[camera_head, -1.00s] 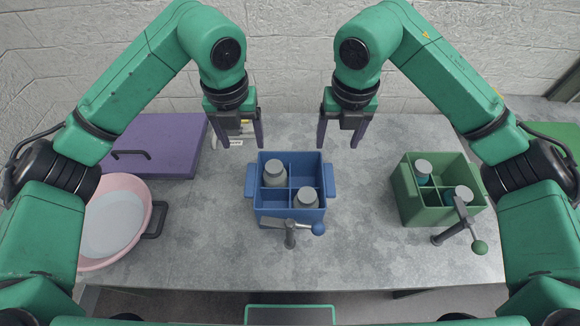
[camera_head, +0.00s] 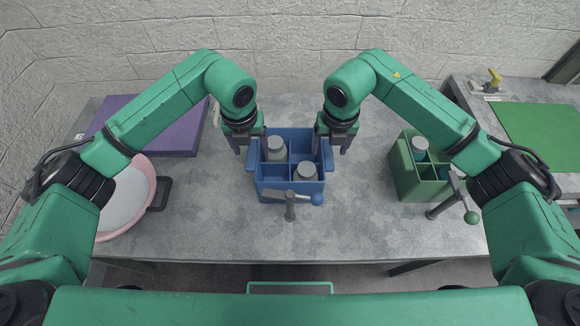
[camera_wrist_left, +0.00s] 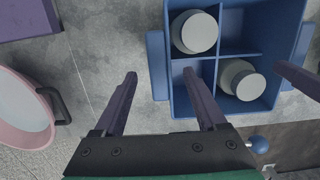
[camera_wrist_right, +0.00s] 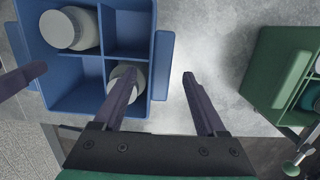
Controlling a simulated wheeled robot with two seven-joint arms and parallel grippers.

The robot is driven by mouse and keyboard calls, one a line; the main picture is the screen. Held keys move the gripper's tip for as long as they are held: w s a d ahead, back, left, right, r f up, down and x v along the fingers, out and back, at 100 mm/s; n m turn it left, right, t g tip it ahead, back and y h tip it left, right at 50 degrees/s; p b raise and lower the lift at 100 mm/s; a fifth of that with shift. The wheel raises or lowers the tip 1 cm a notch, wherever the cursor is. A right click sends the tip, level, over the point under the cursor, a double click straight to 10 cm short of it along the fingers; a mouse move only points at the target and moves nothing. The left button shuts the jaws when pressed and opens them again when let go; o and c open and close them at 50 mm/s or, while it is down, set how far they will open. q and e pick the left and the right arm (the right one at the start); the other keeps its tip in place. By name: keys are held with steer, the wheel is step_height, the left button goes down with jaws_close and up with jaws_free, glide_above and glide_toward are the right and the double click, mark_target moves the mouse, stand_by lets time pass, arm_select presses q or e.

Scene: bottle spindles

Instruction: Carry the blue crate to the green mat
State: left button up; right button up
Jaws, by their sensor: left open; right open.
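The blue crate (camera_head: 270,187) stands on the grey table, with a tab handle on each side and four-way dividers. One grey-capped bottle (camera_head: 276,149) is in its back-left compartment and another (camera_head: 306,171) in the front-right one. My left gripper (camera_head: 247,150) is open at the crate's left side; in the left wrist view the left handle (camera_wrist_left: 157,65) lies between the fingertips. My right gripper (camera_head: 332,150) is open at the right side; in the right wrist view the right handle (camera_wrist_right: 162,65) lies between its fingertips. The green mat (camera_head: 548,132) lies on a separate table at the right.
A lever with a blue knob (camera_head: 317,199) is at the crate's front. A green crate (camera_head: 408,186) with bottles and a green-knobbed lever (camera_head: 470,217) stands right. A pink basin (camera_head: 145,200) and purple case (camera_head: 180,135) are left. A yellow-handled item (camera_head: 494,77) is behind the mat.

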arm_select(q)
steer(key=shift+w+f, duration=0.2)
steer(key=shift+f, duration=0.4)
steer(key=shift+w+f, duration=0.15)
steer(key=shift+f, duration=0.45)
arm_select(e)
steer(key=shift+w+f, duration=0.2)
steer(key=shift+f, duration=0.4)
steer(key=shift+w+f, duration=0.15)
steer(key=shift+f, duration=0.45)
arm_select(q)
steer(key=shift+s, duration=0.15)
arm_select(e)
steer(key=shift+s, duration=0.15)
arm_select(q)
steer(key=shift+r, duration=0.1)
steer(key=shift+c, duration=1.3)
arm_select(e)
steer(key=shift+r, duration=0.1)
steer(key=shift+c, duration=1.3)
arm_select(q)
jaws_close()
arm_select(e)
jaws_close()
